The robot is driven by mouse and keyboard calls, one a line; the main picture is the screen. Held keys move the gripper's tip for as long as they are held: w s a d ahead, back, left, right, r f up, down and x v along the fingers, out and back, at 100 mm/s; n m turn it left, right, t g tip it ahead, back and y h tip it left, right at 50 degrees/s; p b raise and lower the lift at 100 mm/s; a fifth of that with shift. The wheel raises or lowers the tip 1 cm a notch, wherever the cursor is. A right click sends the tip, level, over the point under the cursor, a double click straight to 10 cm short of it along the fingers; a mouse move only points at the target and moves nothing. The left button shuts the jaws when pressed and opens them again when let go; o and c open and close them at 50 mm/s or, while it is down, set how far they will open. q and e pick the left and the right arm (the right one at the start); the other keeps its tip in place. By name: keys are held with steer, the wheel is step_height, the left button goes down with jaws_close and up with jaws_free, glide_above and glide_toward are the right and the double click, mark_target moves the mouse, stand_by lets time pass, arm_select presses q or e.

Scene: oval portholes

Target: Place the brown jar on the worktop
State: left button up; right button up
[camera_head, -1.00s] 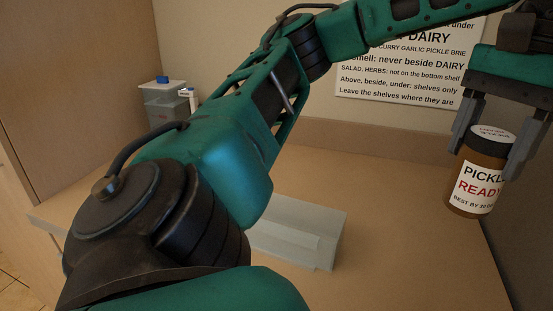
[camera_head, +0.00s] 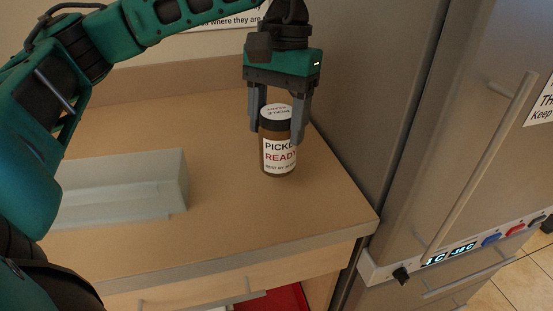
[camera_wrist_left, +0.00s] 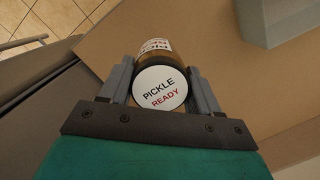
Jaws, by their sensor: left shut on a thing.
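The brown jar (camera_head: 278,152) has a dark lid with a white top and a white label reading PICKLE READY. My left gripper (camera_head: 279,122) comes down from above and is shut on the jar near its lid. The jar is upright over the right part of the worktop (camera_head: 235,215); I cannot tell if its base touches the surface. In the left wrist view the jar's lid (camera_wrist_left: 160,88) sits between the two fingers (camera_wrist_left: 163,88). The worktop (camera_wrist_left: 190,45) shows beyond it. My right gripper is not seen.
A pale grey box-like block (camera_head: 125,185) lies on the worktop to the left. A steel fridge (camera_head: 440,130) with a handle and control panel stands close on the right. A red thing (camera_head: 275,298) shows below the worktop edge. The worktop front is clear.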

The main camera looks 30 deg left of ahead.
mark_target(277, 154)
arm_select(q)
steer(key=shift+f, duration=0.9)
step_height(277, 154, down, 4)
steer(key=shift+f, duration=0.2)
steer(key=shift+f+b, duration=0.2)
steer(key=shift+b, duration=0.25)
steer(key=o, duration=1.4)
steer(key=shift+c, duration=0.2)
steer(key=shift+r, duration=0.1)
